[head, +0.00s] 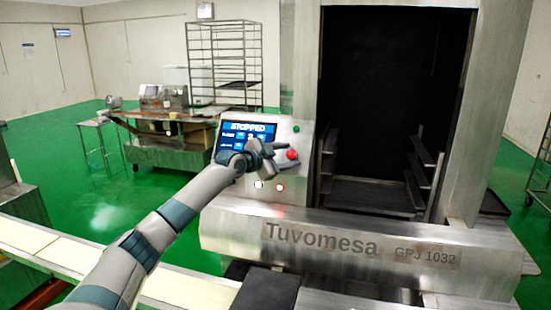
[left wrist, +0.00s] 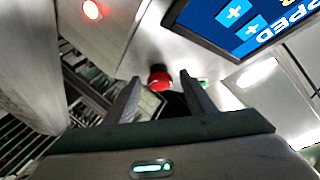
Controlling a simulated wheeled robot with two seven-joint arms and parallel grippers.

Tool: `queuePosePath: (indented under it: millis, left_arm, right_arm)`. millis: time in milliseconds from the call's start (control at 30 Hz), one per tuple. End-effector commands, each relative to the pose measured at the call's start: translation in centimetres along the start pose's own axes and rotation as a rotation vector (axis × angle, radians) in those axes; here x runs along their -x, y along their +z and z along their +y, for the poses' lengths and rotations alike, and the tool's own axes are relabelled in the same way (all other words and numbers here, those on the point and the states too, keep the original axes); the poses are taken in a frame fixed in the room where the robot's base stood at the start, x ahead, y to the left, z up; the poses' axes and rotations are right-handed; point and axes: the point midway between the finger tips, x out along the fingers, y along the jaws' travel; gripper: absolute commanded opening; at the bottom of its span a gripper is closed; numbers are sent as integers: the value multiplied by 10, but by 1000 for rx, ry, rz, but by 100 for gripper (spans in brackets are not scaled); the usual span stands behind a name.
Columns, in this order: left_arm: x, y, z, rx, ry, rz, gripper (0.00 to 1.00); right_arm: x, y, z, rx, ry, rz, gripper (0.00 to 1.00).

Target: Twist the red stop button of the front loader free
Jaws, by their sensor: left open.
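The red stop button (head: 292,155) sits on the slanted steel control panel of the front loader, right of its screen. My left gripper (head: 278,156) is at the panel, just left of the button in the head view. In the left wrist view the red button (left wrist: 160,77) shows between and beyond the tips of my open left gripper (left wrist: 161,92). The fingers are apart with nothing held between them. I cannot tell whether they touch the button. My right gripper is in neither view.
The blue screen (head: 247,132) reads STOPPED. A green button (head: 296,128) is above the stop button, and a lit red lamp (head: 280,188) and a pale button (head: 258,184) are below. The dark loader opening (head: 390,95) is at right. A conveyor (head: 190,290) runs along the front.

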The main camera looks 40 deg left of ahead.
Motion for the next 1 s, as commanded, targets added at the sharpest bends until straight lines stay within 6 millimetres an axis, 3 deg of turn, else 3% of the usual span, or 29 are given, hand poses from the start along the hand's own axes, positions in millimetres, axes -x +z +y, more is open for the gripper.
queuePosePath:
  millis: [267,700,800,1000]
  left_arm:
    - [19,3,1,-3,1,-1,49]
    - [90,5,3,-5,2,-4,49]
    - [104,5,2,-4,1,-4,49]
    - [128,6,1,-4,0,-5,49]
  right_arm:
    - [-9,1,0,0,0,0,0]
    - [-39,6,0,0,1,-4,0]
    - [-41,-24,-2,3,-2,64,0]
    - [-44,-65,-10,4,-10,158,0]
